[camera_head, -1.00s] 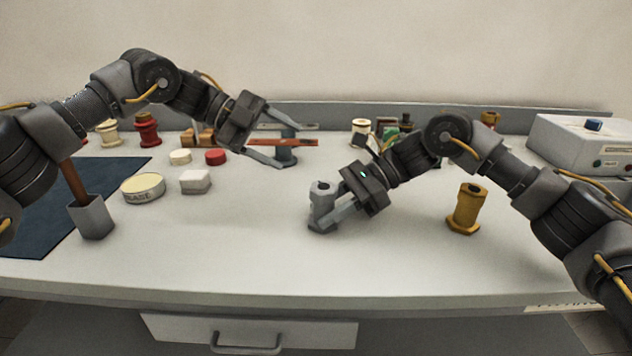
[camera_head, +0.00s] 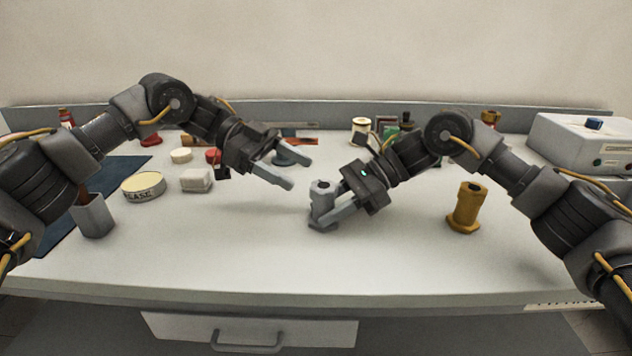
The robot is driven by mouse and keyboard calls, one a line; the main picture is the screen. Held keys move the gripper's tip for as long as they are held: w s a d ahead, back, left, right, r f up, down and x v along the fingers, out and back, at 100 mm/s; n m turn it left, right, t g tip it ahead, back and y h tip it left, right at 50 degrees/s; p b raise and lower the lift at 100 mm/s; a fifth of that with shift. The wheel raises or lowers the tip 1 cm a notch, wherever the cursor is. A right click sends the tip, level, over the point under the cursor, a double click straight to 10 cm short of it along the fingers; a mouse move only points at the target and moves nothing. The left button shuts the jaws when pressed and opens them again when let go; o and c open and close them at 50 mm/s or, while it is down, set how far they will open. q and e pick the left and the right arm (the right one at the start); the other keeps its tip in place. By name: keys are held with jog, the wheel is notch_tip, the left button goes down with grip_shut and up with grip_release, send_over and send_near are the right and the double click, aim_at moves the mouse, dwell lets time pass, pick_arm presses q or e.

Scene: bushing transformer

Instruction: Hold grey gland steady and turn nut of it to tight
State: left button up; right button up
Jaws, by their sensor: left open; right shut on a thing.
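The grey gland (camera_head: 321,199) stands upright on the bench near the middle, with its nut (camera_head: 321,187) at the top. My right gripper (camera_head: 326,218) is shut on the gland's lower part from the right side. My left gripper (camera_head: 299,168) is open and empty, up and to the left of the gland. Its fingers point toward the right and are apart from the gland. Part of the gland's body is hidden behind my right gripper's fingers.
A brass gland (camera_head: 467,207) stands to the right. A grey box (camera_head: 580,140) is at the back right. The bench front is clear.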

aim_at(319, 184)
pick_arm(q)
jog(key=x, duration=0.5)
jog(key=shift+s+d+f, duration=0.1)
jog(key=shift+d+f, duration=0.05)
jog(key=shift+d, duration=0.2)
jog(key=shift+c, duration=0.3)
jog(key=c, duration=0.9)
jog(key=shift+c, duration=0.3)
